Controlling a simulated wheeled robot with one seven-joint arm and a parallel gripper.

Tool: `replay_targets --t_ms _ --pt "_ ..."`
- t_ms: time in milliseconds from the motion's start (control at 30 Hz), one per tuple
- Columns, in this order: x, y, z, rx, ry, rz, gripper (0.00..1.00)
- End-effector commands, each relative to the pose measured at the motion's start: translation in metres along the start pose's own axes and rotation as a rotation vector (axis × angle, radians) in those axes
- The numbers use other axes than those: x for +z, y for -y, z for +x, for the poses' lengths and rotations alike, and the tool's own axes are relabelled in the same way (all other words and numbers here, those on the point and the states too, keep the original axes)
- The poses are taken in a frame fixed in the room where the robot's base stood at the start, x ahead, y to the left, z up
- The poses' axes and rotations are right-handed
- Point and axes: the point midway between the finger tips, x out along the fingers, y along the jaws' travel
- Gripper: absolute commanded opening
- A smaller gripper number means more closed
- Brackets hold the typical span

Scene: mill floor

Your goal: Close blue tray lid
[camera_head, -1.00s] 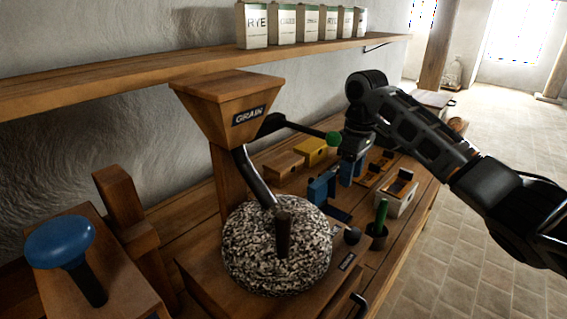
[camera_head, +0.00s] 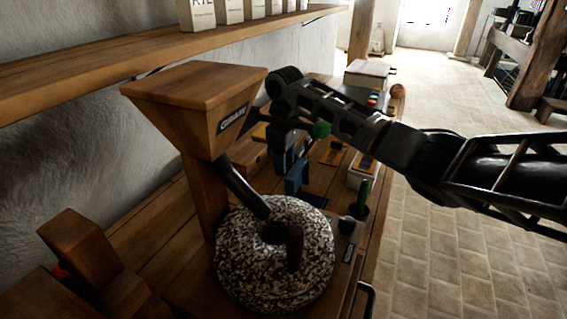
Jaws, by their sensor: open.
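A small blue tray (camera_head: 314,199) sits on the bench beyond the millstone. Its blue lid (camera_head: 296,178) appears to stand raised at the tray's left side. My gripper (camera_head: 283,163) points down just behind and to the left of the lid, with blue parts at its end. It is open, and I see nothing held in it. The fingertips are small and dark, so I cannot tell whether they touch the lid.
The grain hopper (camera_head: 192,100) and speckled millstone (camera_head: 275,258) stand in front. A white box (camera_head: 360,174) and green-handled tool (camera_head: 362,195) are right of the tray. A shelf (camera_head: 150,75) runs along the wall.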

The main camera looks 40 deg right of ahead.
Motion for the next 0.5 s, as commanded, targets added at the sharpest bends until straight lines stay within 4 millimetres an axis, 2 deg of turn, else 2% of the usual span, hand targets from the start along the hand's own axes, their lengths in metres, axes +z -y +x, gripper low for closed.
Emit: replay_targets --t_ms 200,467,500 --pt "0.000 0.000 0.016 0.000 0.000 0.000 0.48" --pt "0.000 0.000 0.017 0.000 -0.001 0.000 0.48" --pt "0.000 0.000 0.017 0.000 -0.001 0.000 0.45"
